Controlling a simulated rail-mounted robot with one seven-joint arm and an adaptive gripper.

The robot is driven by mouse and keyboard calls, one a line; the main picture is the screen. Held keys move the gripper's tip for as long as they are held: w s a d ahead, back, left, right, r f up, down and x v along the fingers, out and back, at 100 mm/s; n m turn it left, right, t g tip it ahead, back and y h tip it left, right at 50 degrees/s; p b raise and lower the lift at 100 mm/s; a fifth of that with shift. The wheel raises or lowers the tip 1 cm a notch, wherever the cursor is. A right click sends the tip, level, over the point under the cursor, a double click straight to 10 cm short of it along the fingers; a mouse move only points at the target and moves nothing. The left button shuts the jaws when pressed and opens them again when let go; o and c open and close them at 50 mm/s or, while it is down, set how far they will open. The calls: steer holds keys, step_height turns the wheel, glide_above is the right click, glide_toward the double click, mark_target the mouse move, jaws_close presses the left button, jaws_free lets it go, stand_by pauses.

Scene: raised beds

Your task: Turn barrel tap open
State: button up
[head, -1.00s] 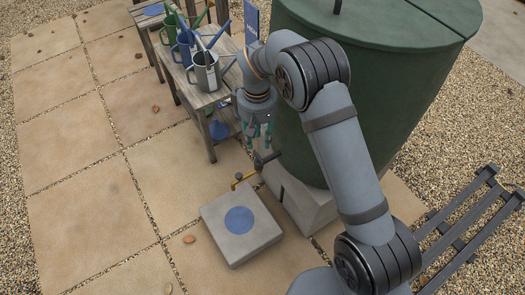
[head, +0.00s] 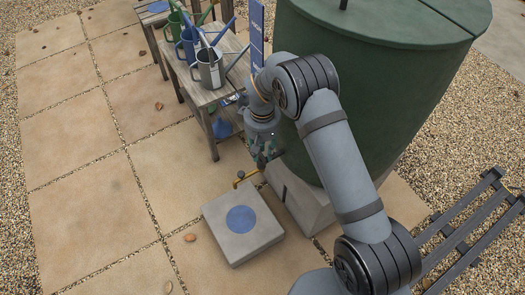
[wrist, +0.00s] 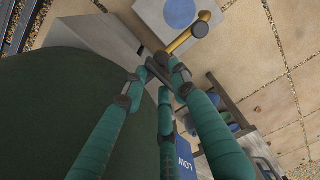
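A dark lever (wrist: 158,71) shows between my fingertips; contact cannot be told. My gripper (head: 263,162) has teal fingers and points down at the tap, close to the barrel's side. In the wrist view its fingertips (wrist: 161,77) stand apart around the lever, and they partly hide it.
A grey block with a blue disc (head: 241,219) lies under the tap. A wooden bench (head: 222,88) with several watering cans, one of them grey (head: 209,68), stands at the left. A blue sign (head: 256,35) stands behind my wrist.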

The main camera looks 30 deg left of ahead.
steer(key=c, duration=0.6)
jaws_close()
steer(key=shift+n, duration=0.3)
steer(key=n, duration=0.3)
steer(key=shift+n+p, duration=0.3)
steer(key=shift+p, duration=0.1)
steer(key=n, duration=0.3)
steer(key=shift+a+n+p, duration=0.1)
steer(key=shift+n+p, duration=0.2)
steer(key=shift+n, duration=0.1)
steer(key=n, duration=0.5)
steer(key=shift+a+p, duration=0.1)
steer(key=shift+p, duration=0.3)
steer(key=shift+n+p, duration=0.3)
steer(key=shift+n, duration=2.1)
